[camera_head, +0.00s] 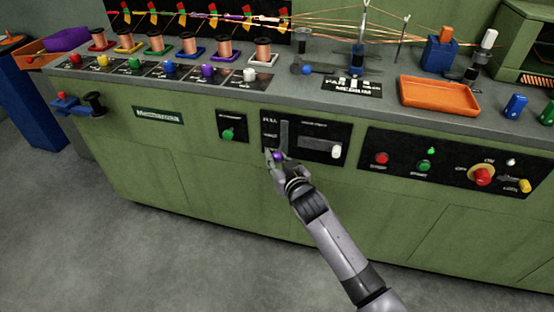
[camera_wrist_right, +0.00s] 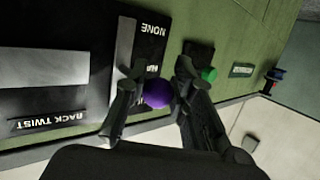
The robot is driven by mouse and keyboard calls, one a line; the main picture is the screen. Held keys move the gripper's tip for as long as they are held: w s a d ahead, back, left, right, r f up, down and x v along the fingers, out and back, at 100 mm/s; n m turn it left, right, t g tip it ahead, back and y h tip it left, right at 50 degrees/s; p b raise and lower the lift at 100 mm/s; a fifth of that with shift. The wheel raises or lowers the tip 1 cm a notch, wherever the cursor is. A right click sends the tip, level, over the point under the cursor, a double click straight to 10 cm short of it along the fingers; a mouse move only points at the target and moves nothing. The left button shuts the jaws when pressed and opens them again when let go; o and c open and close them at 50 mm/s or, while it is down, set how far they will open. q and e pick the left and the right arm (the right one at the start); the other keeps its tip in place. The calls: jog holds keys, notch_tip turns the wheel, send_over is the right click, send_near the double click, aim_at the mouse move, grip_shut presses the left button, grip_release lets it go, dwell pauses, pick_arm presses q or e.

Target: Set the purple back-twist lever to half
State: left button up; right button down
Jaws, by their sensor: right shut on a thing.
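The purple back-twist lever knob (camera_head: 278,156) sits at the lower part of a black panel (camera_head: 318,133) on the green machine front. My right gripper (camera_head: 276,157) is at the knob and shut on it. In the right wrist view the purple knob (camera_wrist_right: 158,94) lies between the two fingers of my right gripper (camera_wrist_right: 157,92). The panel there shows the words NONE and BACK TWIST, and a third label is partly covered by a finger. The lever's slot (camera_head: 284,134) rises above the knob in the head view. My left gripper is not in view.
A white knob (camera_head: 336,151) sits right of the lever on the same panel. A green button (camera_head: 228,134) is to its left. A control panel with a red knob (camera_head: 482,176) is farther right. Spools and an orange tray (camera_head: 438,96) stand on the counter above. The floor in front is clear.

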jog(key=shift+w+r+t, duration=0.25)
jog(key=shift+r+t, duration=0.05)
jog(key=shift+r, duration=0.6)
jog(key=c, duration=1.6)
grip_release()
jog(key=shift+s, duration=0.1)
jog(key=shift+c, duration=0.2)
jog(key=o, duration=0.3)
jog(key=shift+f, duration=0.3)
jog(key=shift+s, duration=0.15)
jog(key=v, duration=1.1)
jog(key=shift+s+d+r, duration=0.2)
jog(key=shift+s+d, duration=0.05)
jog(key=shift+s, duration=0.1)
